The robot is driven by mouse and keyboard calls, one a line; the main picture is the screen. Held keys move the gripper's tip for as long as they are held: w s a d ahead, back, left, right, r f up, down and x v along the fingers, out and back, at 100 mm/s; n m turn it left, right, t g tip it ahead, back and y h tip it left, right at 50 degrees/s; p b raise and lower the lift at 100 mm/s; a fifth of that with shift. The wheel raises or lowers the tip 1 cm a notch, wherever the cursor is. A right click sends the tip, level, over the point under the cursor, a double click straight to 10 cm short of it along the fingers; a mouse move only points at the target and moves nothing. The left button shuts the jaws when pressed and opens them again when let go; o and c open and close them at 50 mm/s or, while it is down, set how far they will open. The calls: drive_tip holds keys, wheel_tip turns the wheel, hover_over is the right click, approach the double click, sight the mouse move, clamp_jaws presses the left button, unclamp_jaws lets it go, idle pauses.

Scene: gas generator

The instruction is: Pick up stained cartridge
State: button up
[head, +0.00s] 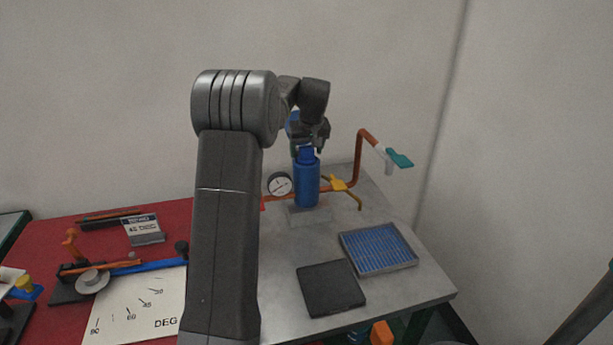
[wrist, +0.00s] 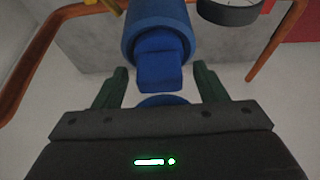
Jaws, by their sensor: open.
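A blue cylinder (head: 306,187) stands upright on the grey table, beside a dial gauge and an orange pipe. In the wrist view the blue cylinder (wrist: 160,28) has a blue block-like part (wrist: 160,72) sticking out of its end. This part may be the cartridge; I cannot see any stain on it. My gripper (head: 309,143) is at the top of the cylinder. In the wrist view its two green fingers are apart, one on each side of the blue part, with visible gaps. Something round and blue shows partly below, between the fingers.
A dial gauge (head: 280,184) and an orange pipe (head: 359,160) with a yellow handle (head: 338,184) and a teal handle (head: 399,158) stand close by. A blue-ribbed tray (head: 378,248) and a dark square pad (head: 331,288) lie in front. Red mat (head: 40,245) at left.

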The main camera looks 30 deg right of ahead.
drive_tip(key=shift+c, duration=0.3)
drive_tip(key=c, duration=1.3)
drive_tip(key=shift+r, duration=0.1)
